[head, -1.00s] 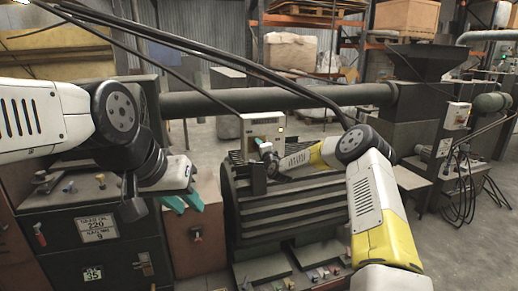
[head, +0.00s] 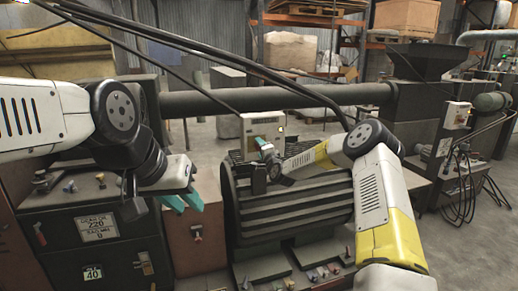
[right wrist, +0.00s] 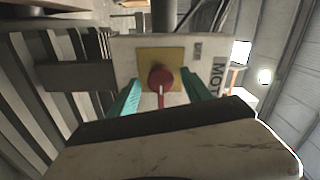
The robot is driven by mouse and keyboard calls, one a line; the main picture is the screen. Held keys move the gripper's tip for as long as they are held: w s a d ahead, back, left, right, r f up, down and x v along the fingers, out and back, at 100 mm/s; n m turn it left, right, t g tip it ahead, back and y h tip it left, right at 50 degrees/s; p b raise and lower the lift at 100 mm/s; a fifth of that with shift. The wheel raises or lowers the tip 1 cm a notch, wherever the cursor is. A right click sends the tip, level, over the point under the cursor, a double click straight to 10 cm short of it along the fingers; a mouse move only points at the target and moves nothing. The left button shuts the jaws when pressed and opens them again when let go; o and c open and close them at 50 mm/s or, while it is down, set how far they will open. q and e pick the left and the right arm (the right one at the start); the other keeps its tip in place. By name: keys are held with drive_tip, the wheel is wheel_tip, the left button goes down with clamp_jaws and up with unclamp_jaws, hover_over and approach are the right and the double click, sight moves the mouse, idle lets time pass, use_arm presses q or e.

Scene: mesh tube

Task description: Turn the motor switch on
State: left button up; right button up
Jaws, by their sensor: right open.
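The motor switch (right wrist: 160,78) is a red rotary knob on a yellow plate, on the face of a pale box lettered "MOT…" in the right wrist view. The box (head: 248,130) stands behind the ribbed motor in the head view, where my arm hides the knob. My right gripper (right wrist: 160,90) is open, its teal fingers on either side of the knob with gaps showing; depth and contact are hard to tell. It also shows at the box in the head view (head: 264,146). My left gripper (head: 183,202) looks open and empty, away from the switch.
The ribbed dark motor (head: 290,205) sits below the box. A dark control cabinet (head: 95,240) with levers and labels stands at the left, under my left arm.

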drive_tip(key=v, duration=0.5)
drive_tip(key=shift+s, duration=0.1)
drive_tip(key=s+d+r+n+g+h, duration=0.1)
drive_tip(key=s+d+r+n+g, duration=0.15)
drive_tip(key=s+r+n, duration=0.6)
drive_tip(key=s+d+r+n+g+h, duration=0.15)
drive_tip(key=s+r+g, duration=0.25)
drive_tip(key=s, duration=0.9)
drive_tip(key=s+d+n+g, duration=0.1)
drive_tip(key=s+d, duration=0.3)
drive_tip(key=s, duration=1.1)
drive_tip(key=s+d+n+g, duration=0.1)
drive_tip(key=s+d+g, duration=0.2)
drive_tip(key=s, duration=1.2)
drive_tip(key=shift+s+d+n+h, duration=0.2)
drive_tip(key=shift+d+n+h, duration=0.1)
drive_tip(key=shift+d+h, duration=0.2)
drive_tip(key=shift+g, duration=0.25)
